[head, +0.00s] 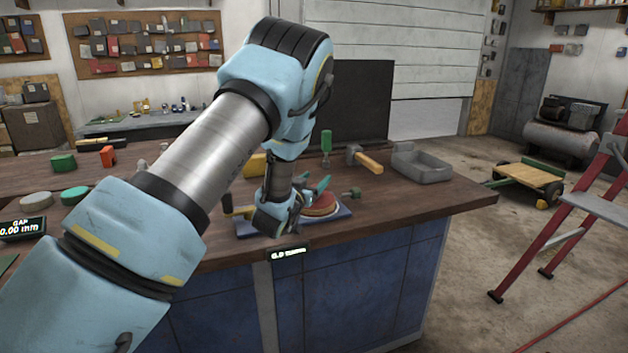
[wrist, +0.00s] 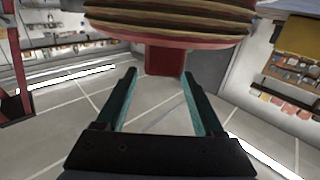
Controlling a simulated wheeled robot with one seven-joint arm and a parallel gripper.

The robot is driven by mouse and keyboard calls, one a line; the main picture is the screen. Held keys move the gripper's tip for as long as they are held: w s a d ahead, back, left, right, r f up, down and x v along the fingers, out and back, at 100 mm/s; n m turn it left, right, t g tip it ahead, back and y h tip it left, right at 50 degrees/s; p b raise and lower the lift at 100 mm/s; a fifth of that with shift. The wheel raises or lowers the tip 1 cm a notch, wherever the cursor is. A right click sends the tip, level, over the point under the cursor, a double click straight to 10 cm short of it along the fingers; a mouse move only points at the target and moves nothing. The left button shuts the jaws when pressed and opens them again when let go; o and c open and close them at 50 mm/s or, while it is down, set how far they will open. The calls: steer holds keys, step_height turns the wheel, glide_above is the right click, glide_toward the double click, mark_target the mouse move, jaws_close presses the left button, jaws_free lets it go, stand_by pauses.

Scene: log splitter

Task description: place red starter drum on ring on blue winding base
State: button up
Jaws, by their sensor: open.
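The red starter drum (head: 322,205) sits at the blue winding base (head: 335,219) near the bench's front edge. In the wrist view the drum (wrist: 170,22) shows large at the top, with tan and dark layered grooves above a red rim. A narrower red part (wrist: 165,60) extends below the rim. My gripper (head: 318,188) is beside the drum with its teal fingers apart. In the wrist view the open gripper (wrist: 158,78) has its fingertips on either side of that red part, with nothing visibly clamped. The ring is hidden, so I cannot tell how the drum sits on it.
A green-handled tool (head: 326,143), a hammer (head: 366,160) and a grey tray (head: 422,161) stand behind. A small green knobbed part (head: 352,193) lies right of the drum. Blocks and discs, including a green disc (head: 74,195), lie left. The bench's front right is clear.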

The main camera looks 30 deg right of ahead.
steer(key=shift+s+a+f, duration=0.1)
steer(key=shift+s+f, duration=0.1)
steer(key=shift+f, duration=0.65)
steer(key=shift+r+p, duration=0.6)
steer(key=shift+p, duration=0.35)
steer(key=b+v, duration=0.2)
steer(key=v, duration=0.3)
steer(key=b+v, duration=0.2)
steer(key=v, duration=0.3)
steer(key=shift+s+a+r, duration=0.15)
steer(key=shift+a+r, duration=0.05)
steer(key=shift+a, duration=0.1)
steer(key=shift+s+a+r, duration=0.15)
steer(key=shift+s+a, duration=0.1)
steer(key=shift+a, duration=0.1)
